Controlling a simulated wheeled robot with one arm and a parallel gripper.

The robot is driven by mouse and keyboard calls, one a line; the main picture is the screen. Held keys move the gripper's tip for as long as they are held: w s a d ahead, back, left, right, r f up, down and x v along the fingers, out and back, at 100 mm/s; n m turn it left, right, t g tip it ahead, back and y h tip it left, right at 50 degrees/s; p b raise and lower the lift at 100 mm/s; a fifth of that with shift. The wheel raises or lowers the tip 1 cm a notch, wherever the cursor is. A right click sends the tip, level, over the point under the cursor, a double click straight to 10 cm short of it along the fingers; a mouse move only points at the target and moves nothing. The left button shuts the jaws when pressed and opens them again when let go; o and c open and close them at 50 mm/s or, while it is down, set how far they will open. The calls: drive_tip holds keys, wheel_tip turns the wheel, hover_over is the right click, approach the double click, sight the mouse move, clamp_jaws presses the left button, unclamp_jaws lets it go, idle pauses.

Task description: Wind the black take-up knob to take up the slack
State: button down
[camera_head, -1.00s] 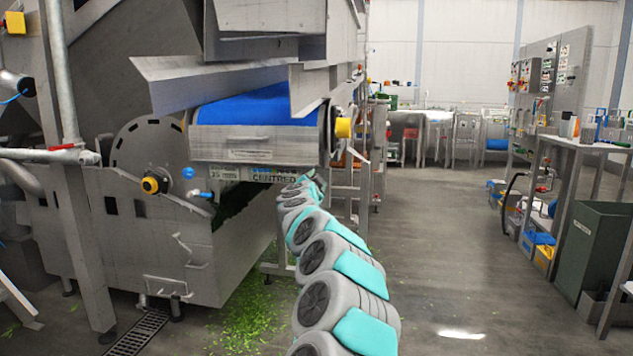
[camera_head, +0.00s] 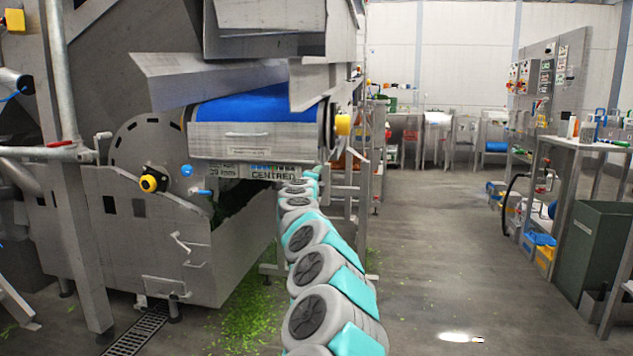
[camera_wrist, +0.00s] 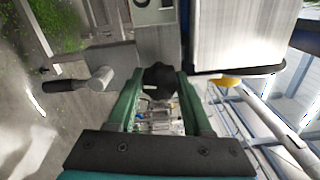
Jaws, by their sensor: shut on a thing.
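The black take-up knob (camera_wrist: 160,78) shows in the wrist view, between the tips of my gripper (camera_wrist: 158,84). The green fingers are shut on it from both sides. A small pale mark shows on the knob's face. In the head view my grey and teal arm reaches toward the conveyor end (camera_head: 240,140) with its blue belt (camera_head: 245,104). My gripper and the knob are hidden there behind the arm and the machine. A label reading CENTRED (camera_head: 272,175) sits under the conveyor end.
In the wrist view a grey crank with a black handle (camera_wrist: 62,86) sticks out left of the knob. Yellow knobs (camera_head: 148,183) show on the machine. Green scraps (camera_head: 255,310) lie on the floor. The aisle at right is clear, with a green bin (camera_head: 597,250) beyond.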

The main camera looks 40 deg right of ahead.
drive_tip(key=m, duration=0.3)
drive_tip(key=shift+f+m+b, duration=0.2)
drive_tip(key=shift+m+b, duration=0.1)
drive_tip(key=shift+b, duration=0.1)
drive_tip(key=shift+m+b, duration=0.4)
drive_tip(key=shift+m, duration=1.5)
drive_tip(key=shift+c, duration=1.6)
unclamp_jaws()
drive_tip(key=shift+a, duration=0.2)
